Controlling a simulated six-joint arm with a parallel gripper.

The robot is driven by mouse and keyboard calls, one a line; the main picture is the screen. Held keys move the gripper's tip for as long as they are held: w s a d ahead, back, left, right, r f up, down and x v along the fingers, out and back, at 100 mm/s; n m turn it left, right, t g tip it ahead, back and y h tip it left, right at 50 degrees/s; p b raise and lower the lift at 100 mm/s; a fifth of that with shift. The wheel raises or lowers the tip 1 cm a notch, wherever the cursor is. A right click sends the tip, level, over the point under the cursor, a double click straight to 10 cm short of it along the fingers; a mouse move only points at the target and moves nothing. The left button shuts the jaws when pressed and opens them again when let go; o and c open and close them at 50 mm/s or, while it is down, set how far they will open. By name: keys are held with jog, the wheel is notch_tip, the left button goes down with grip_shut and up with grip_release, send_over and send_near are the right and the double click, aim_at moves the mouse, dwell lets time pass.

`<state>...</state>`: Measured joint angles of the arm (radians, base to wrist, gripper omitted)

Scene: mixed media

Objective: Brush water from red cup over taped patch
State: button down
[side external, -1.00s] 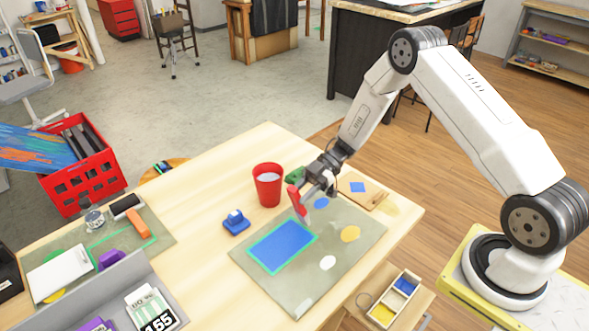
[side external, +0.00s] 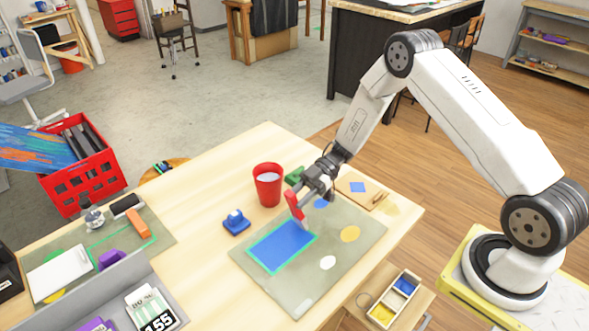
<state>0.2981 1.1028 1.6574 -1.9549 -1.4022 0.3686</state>
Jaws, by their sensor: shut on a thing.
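The red cup (side external: 267,187), with pale liquid inside, stands upright on the table behind the mat. The taped patch is a blue rectangle (side external: 283,246) edged with green tape on the grey-green mat (side external: 300,294). My gripper (side external: 311,193) is right of the cup, above the mat's far part, near the patch's upper right corner. It is shut on a red-handled tool (side external: 294,204), probably the brush, which hangs tilted with its lower end towards that corner. I cannot tell whether its tip touches the patch; its bristles are not clear.
A small blue object (side external: 236,221) lies left of the patch. Yellow (side external: 350,234) and white (side external: 328,263) spots are on the mat's right side. A green object (side external: 295,176) and a board with a blue square (side external: 358,188) lie by my gripper.

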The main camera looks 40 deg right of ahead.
aim_at(289, 202)
jog(key=shift+a, duration=1.2)
jog(key=shift+a, duration=1.65)
jog(key=shift+a, duration=0.1)
jog(key=shift+a, duration=1.5)
jog(key=shift+a, duration=0.1)
jog(key=shift+a, duration=1.55)
jog(key=shift+a, duration=0.2)
jog(key=shift+a, duration=1.45)
